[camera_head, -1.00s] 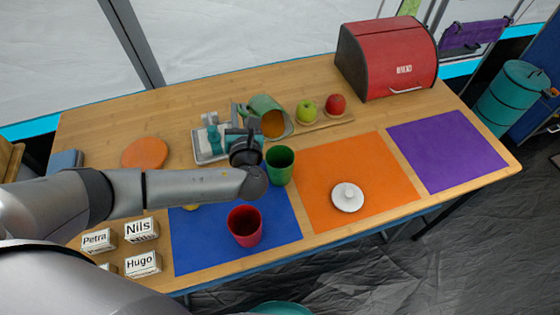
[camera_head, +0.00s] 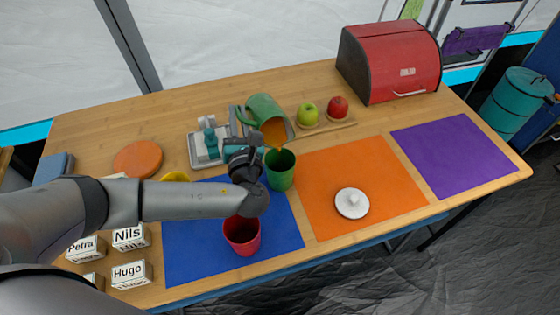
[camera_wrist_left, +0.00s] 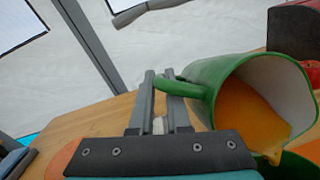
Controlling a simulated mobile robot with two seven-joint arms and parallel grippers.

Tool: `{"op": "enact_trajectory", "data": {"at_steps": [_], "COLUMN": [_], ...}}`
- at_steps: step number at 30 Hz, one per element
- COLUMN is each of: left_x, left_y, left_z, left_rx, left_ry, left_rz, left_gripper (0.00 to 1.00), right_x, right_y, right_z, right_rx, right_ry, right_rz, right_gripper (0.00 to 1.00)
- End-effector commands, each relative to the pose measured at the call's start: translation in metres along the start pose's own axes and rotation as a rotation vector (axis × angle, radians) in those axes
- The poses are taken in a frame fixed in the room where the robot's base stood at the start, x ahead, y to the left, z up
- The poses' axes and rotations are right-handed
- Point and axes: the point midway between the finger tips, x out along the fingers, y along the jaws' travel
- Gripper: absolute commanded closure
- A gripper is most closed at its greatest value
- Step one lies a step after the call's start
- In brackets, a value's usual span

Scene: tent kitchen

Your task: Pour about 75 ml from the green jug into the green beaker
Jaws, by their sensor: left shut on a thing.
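The green jug (camera_head: 264,108) is tilted steeply, mouth down to the right, above the green beaker. Orange liquid shows inside it and at its lip, and seems to run down toward the beaker. My left gripper (camera_head: 243,132) is shut on the jug's handle; in the left wrist view the fingers (camera_wrist_left: 160,105) close on the handle of the jug (camera_wrist_left: 206,82). The green beaker (camera_head: 280,172) stands upright at the blue mat's back right corner, under the lip. Its rim also shows in the left wrist view (camera_wrist_left: 292,168). The level inside is hidden. My right gripper is out of view.
A red cup (camera_head: 242,238) stands on the blue mat (camera_head: 190,255) in front of the beaker. A white lid (camera_head: 351,203) lies on the orange mat (camera_head: 400,190). Behind are a grey tray (camera_head: 196,160), two apples on a board (camera_head: 325,127) and a red bread box (camera_head: 388,65).

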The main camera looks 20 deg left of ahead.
Motion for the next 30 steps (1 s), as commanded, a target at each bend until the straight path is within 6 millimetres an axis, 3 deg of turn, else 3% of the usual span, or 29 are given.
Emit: {"op": "enact_trajectory", "data": {"at_steps": [11, 30], "left_x": [-0.002, -0.005], "left_y": [0.001, 0.001], "left_z": [0.007, 0.011], "left_rx": [-0.002, 0.000], "left_ry": [-0.028, -0.052], "left_rz": [0.007, 0.013], "left_gripper": [1.00, 1.00], "right_x": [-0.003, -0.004], "right_y": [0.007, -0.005], "right_z": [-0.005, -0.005], "right_rx": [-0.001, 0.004], "right_ry": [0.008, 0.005], "right_rz": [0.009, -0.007], "right_gripper": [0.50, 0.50]}}
